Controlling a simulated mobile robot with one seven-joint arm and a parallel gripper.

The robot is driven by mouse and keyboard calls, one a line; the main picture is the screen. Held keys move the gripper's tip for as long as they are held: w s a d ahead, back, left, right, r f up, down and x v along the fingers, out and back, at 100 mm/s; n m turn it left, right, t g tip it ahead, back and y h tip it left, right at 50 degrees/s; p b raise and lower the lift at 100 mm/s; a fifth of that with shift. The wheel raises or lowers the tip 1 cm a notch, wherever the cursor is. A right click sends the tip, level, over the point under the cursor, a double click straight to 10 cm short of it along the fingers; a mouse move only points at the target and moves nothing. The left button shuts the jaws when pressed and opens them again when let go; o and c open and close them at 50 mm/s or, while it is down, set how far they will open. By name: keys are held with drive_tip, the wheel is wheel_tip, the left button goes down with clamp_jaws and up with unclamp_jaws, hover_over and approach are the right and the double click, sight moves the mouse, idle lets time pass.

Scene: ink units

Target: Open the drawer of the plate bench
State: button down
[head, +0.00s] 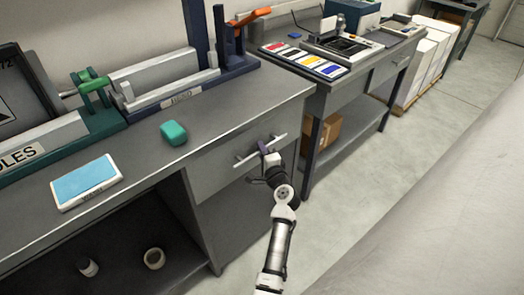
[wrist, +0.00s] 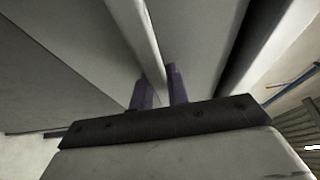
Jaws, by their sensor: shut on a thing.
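The grey plate bench (head: 237,98) fills the left and middle of the head view. Its drawer front (head: 212,172) is under the right end of the top and looks flush with the bench. A pale bar handle (head: 246,157) runs across the drawer front. My gripper (head: 265,148) is at the handle, its purple fingers around the bar. In the wrist view my gripper (wrist: 160,88) has one finger on each side of the handle (wrist: 138,35), shut on it. The inside of the drawer is hidden.
On the bench top are a teal block (head: 173,133), a blue-topped pad (head: 87,181) and clamp-like fixtures (head: 165,82). Two small round pieces, one a ring (head: 154,258), sit on the shelf below. A second bench (head: 362,73) stands beyond. The floor at right (head: 420,135) is clear.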

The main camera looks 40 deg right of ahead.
drive_tip(key=shift+s, duration=0.1)
drive_tip(key=s+d+b, duration=0.2)
drive_tip(key=s+b, duration=0.1)
drive_tip(key=s, duration=2.3)
drive_tip(key=shift+s, duration=0.35)
drive_tip(key=c, duration=1.4)
unclamp_jaws()
drive_tip(key=shift+o, duration=0.2)
drive_tip(key=b+v, duration=0.2)
drive_tip(key=v, duration=1.1)
drive_tip(key=shift+s, duration=0.35)
drive_tip(key=shift+a+r, duration=0.1)
